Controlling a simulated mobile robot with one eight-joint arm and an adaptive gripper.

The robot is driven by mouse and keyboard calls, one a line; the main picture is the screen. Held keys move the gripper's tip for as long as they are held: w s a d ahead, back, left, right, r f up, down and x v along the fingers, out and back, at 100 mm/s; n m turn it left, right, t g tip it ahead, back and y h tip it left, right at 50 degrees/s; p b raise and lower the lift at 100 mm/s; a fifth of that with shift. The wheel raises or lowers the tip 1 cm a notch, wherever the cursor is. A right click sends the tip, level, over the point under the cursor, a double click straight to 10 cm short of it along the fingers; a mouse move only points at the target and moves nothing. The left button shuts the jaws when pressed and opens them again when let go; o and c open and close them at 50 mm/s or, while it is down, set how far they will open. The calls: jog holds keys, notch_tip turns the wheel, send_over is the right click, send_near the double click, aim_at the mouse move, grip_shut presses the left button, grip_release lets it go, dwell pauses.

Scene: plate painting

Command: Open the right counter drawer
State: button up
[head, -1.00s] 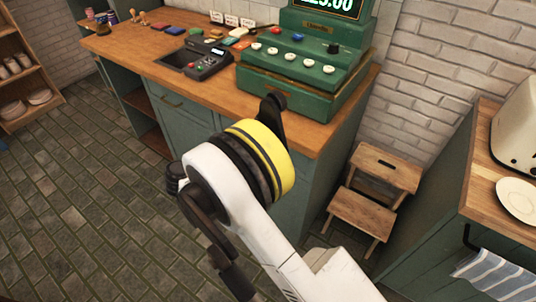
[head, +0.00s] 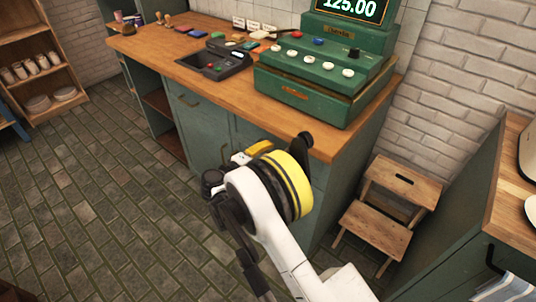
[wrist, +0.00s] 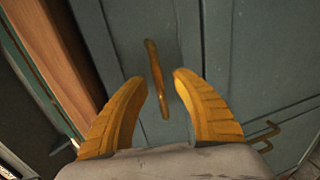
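The right counter drawer has a blue-green front (wrist: 184,35) with a brass bar handle (wrist: 157,82) in the wrist view. My gripper (wrist: 159,88) is open. Its two yellow fingers stand one on each side of the handle in this view, with gaps to both. I cannot tell how far the tips are from the drawer front. The drawer looks shut. In the head view, a yellow finger of my gripper (head: 258,147) shows in front of the counter (head: 205,130). My arm hides most of the right drawer there.
The wooden countertop (head: 225,85) holds a green cash register (head: 325,70) and a card terminal (head: 222,62). A wooden step stool (head: 385,210) stands right of the counter. More brass handles (wrist: 265,136) sit below the drawer. The tiled floor (head: 90,190) at left is clear.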

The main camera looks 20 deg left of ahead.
jog(key=shift+w+d, duration=0.1)
jog(key=shift+w, duration=0.05)
grip_shut()
